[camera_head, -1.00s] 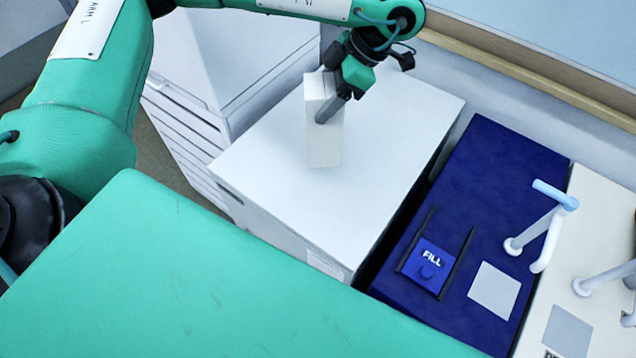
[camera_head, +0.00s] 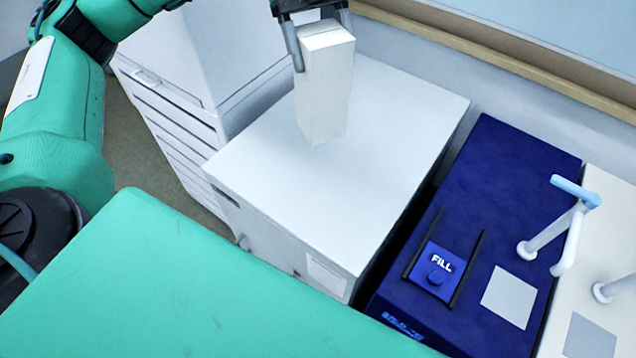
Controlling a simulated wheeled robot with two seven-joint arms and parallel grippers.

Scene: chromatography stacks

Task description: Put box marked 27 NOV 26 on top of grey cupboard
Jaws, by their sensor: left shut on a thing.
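A tall white box (camera_head: 323,95) is upright over the light grey cupboard's top (camera_head: 260,165). No date marking can be read on the sides I see. My left gripper (camera_head: 318,48) is shut on the upper part of the box, coming from the back. The box's lower end is over the middle-back of the cupboard top; I cannot tell whether it touches the surface. My right gripper is not in view.
A taller white unit with drawers (camera_head: 175,120) stands left of the cupboard. A wooden rail (camera_head: 500,55) runs along the back wall. The cupboard top is otherwise bare.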

